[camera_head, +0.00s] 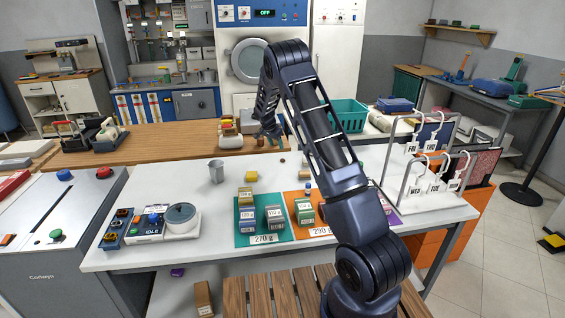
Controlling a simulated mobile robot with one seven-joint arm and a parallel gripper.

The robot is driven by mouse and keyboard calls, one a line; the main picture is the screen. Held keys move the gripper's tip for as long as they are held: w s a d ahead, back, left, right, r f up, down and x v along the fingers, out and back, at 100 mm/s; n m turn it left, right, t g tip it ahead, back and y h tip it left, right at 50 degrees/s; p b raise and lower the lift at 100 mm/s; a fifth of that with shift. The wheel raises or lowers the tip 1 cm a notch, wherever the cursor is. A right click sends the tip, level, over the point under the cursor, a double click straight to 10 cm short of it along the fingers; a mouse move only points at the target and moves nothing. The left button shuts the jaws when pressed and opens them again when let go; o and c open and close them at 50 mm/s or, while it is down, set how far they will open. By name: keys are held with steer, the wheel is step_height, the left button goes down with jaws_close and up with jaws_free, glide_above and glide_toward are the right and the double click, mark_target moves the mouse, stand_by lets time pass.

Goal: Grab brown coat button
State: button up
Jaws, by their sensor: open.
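A small round brown thing (282,161), which looks like the brown coat button, lies on the white table (150,190) near its back edge. My gripper (273,135) hangs from my raised arm above and a little left of it, pointing down. There is a visible gap between the gripper and the brown thing in the picture. The fingers are small and dark here. I see nothing held between them.
A green mat (243,239) and an orange mat (291,233) hold several small labelled blocks. A grey cup (216,171), a scale (182,219) and a rack with white hooks (408,190) stand on the table. A wooden counter (150,147) is behind.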

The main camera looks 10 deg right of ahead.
steer(key=f, duration=0.1)
glide_above(281, 160)
steer(key=s+a, duration=0.2)
step_height(281, 160, down, 5)
steer(key=shift+w+f, duration=0.1)
steer(key=shift+f, duration=0.05)
steer(key=shift+d+x, duration=0.2)
steer(key=shift+x, duration=1.1)
steer(key=shift+d+x, duration=0.25)
steer(key=shift+x, duration=1)
steer(key=shift+w, duration=0.2)
steer(key=c, duration=1.1)
